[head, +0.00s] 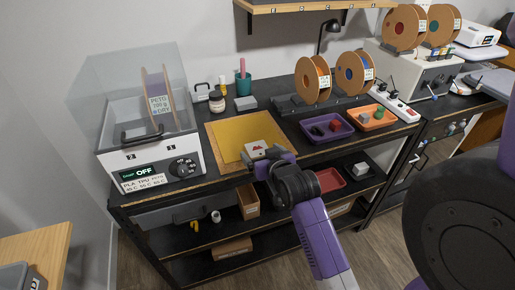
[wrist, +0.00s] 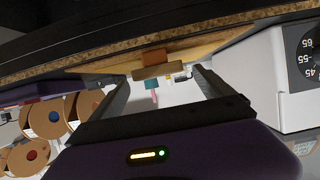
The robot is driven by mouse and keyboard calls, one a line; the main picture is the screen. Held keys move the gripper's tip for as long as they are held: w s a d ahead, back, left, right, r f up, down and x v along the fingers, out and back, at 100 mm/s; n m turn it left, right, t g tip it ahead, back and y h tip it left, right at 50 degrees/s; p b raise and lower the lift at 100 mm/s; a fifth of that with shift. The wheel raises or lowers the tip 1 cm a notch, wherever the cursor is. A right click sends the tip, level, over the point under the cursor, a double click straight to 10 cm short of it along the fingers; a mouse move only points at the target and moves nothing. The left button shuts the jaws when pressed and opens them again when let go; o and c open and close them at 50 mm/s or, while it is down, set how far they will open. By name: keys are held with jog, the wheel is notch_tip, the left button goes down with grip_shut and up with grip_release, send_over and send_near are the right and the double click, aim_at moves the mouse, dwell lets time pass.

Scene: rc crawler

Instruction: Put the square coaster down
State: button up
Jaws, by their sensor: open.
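A small pale, squarish piece with a red mark (head: 252,147), which looks like the square coaster, is at the front edge of the yellow mat (head: 228,133) on the black bench. My gripper (head: 266,155) is right at its near side. In the wrist view, which is turned over, the two fingers of my gripper (wrist: 161,80) stand apart. A tan block-like edge (wrist: 158,71) shows between and beyond the fingertips, perhaps the same piece. Whether the fingers touch it, and whether it lies flat on the mat, I cannot tell.
A clear-lidded dryer (head: 150,165) stands left of the mat. A purple tray (head: 327,127) and an orange tray (head: 371,117) lie to the right. Spools (head: 312,80) stand behind. The mat's back and left are clear. Shelves with a red tray (head: 330,181) are below.

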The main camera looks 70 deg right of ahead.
jog(key=shift+x, duration=0.9)
jog(key=shift+c, duration=0.2)
jog(key=c, duration=1.5)
jog(key=shift+r, duration=0.1)
jog(key=shift+c, duration=0.2)
